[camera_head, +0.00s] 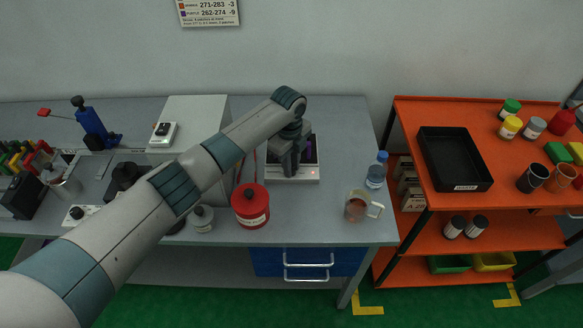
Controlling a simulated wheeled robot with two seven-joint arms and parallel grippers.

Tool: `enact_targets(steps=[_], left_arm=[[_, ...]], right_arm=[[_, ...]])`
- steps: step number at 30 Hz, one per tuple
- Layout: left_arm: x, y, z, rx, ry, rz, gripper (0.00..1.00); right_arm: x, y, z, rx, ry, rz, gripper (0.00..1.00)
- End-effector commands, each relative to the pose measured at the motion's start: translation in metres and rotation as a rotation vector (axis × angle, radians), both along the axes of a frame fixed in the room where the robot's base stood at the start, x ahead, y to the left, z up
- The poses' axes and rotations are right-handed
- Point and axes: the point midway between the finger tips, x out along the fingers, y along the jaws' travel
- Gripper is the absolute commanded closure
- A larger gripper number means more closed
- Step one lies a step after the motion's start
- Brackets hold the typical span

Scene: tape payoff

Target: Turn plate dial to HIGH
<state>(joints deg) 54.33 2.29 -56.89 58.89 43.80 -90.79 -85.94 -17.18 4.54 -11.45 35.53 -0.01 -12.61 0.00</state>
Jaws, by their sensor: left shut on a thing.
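A white box-like unit (308,174) with a dark upper part stands on the grey bench, right of centre. Small lights show on its pale front ledge. My left arm reaches across the bench from the lower left. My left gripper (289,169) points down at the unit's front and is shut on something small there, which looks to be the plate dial. The fingers hide the dial, so its setting cannot be read. My right gripper is not in view.
A red lidded pot (250,206) stands close to my forearm. A mug (358,206) and a water bottle (376,170) stand to the right on the bench (335,222). An orange shelf cart (425,205) with a black tray (454,158) is further right.

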Motion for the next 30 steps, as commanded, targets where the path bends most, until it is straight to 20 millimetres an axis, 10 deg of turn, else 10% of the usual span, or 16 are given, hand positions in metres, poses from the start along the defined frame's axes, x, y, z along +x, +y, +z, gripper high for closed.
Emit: enact_targets(steps=[30], left_arm=[[0.002,0.0,0.003,-0.002,-0.005,-0.685,1.0]], right_arm=[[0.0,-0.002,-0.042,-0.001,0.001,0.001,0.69]])
